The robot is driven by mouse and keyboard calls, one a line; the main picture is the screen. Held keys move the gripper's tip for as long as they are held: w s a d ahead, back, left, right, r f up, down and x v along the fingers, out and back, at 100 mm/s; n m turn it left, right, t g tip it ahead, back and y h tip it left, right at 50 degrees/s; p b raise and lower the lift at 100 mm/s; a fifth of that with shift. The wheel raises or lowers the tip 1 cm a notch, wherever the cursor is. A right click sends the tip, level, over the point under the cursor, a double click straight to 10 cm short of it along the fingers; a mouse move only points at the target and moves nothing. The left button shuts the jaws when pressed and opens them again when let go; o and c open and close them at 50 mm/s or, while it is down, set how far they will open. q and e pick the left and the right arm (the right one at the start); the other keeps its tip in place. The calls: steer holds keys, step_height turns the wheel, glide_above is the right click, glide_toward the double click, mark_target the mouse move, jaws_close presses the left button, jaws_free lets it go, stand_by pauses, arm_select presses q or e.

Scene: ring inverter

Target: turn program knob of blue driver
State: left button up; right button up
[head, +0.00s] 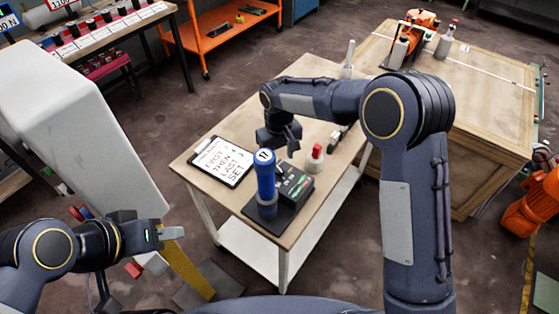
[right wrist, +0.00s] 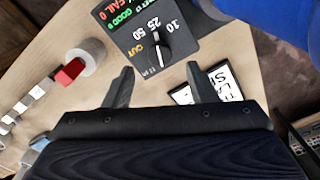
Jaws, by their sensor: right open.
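The blue driver (head: 265,178) stands upright on a dark base on the wooden cart, with a round white label on top. Part of its blue body (right wrist: 285,18) shows at the top right of the right wrist view. Beside it is the dark program box (head: 294,184). The black program knob (right wrist: 158,50) on its face has a white pointer line and printed numbers around it. My right gripper (right wrist: 160,80) is open and empty, its fingertips just short of the knob and apart from it. It also shows behind the driver in the head view (head: 287,136). My left gripper (head: 165,233) is off the cart at lower left; its fingers are unclear.
A clipboard (head: 222,161) lies on the cart left of the driver. A white item with a red top (head: 315,157) stands right of the box. The cart's near left top is clear. A wooden bench (head: 480,110) stands at right.

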mark_target(280, 169)
steer(key=shift+f+p, duration=0.4)
steer(key=shift+f, duration=1.95)
steer(key=shift+c, duration=0.3)
steer(key=c, duration=0.9)
